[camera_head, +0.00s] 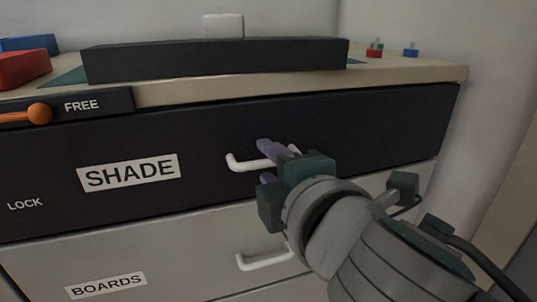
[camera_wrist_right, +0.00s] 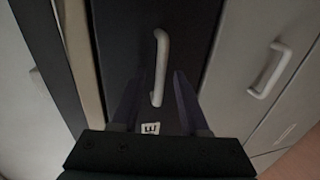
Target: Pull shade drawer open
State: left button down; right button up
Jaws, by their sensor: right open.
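The shade drawer (camera_head: 375,125) is a black front with a white SHADE label (camera_head: 128,172), and it looks closed, flush with the cabinet. Its white bar handle (camera_head: 247,162) is partly hidden behind my right gripper (camera_head: 272,163) in the head view. In the right wrist view the handle (camera_wrist_right: 160,68) stands between the two open purple fingers of the right gripper (camera_wrist_right: 158,98), lengthwise between them. I cannot tell whether the fingers touch it. My left gripper is not in view.
Below is a pale BOARDS drawer (camera_head: 190,240) with its own white handle (camera_head: 264,260). An orange knob (camera_head: 40,113) sits by FREE, with LOCK lettered lower down. A long black block (camera_head: 215,60), red box (camera_head: 22,68) and blue box (camera_head: 30,43) are on the top.

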jog(key=shift+c, duration=0.2)
grip_shut()
dwell(1.1)
